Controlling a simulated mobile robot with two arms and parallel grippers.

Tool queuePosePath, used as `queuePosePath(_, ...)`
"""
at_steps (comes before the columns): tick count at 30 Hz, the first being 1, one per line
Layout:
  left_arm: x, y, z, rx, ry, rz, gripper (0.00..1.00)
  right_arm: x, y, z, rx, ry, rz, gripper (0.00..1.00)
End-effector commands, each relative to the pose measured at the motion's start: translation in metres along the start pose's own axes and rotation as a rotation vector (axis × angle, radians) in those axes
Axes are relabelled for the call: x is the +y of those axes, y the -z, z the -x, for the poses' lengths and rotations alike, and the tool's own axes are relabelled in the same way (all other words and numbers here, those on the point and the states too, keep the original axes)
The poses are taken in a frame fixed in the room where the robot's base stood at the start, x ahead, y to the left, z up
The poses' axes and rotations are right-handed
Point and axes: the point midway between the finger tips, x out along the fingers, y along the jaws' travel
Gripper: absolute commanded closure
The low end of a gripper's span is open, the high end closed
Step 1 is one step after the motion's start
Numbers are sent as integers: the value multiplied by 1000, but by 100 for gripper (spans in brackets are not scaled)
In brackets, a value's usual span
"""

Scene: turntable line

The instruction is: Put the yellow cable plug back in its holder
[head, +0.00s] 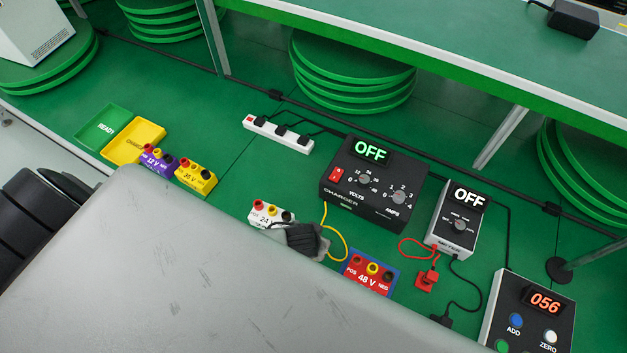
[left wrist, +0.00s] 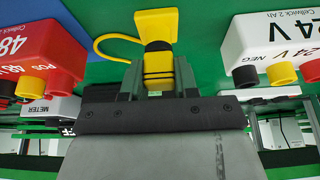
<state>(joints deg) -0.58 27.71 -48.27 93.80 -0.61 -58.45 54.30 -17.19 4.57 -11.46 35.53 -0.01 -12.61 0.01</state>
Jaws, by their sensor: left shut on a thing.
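My left gripper (head: 312,240) is dark and sits between the white 24 V pack and the red 48 V pack. In the left wrist view, the gripper (left wrist: 158,88) is shut on the yellow cable plug (left wrist: 156,28), which has a square yellow head and a black-banded body. A yellow cable (head: 339,238) runs from the charger (head: 374,183) to the gripper; it also loops beside the plug in the left wrist view (left wrist: 105,45). In the head view the plug is hidden by the gripper. I cannot make out its holder. My right gripper is not in view.
The white 24 V pack (head: 262,218) is close by the gripper, and the red 48 V pack (head: 368,276) is on the other side. A meter (head: 455,220) with a red lead stands right of the charger. Purple and yellow packs, trays and a power strip (head: 278,134) are at left.

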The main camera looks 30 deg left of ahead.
Motion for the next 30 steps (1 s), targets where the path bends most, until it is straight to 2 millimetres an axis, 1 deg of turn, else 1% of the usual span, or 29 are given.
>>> queuePosePath(8,0,0,0,0,0,0,90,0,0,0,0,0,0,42)
queuePosePath(18,0,0,0,0,1,0,90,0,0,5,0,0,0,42)
queuePosePath(28,0,0,-1,0,0,0,90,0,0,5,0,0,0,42)
queuePosePath(29,0,0,-1,0,0,0,68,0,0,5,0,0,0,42)
queuePosePath(30,0,0,-1,0,0,0,61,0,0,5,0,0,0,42)
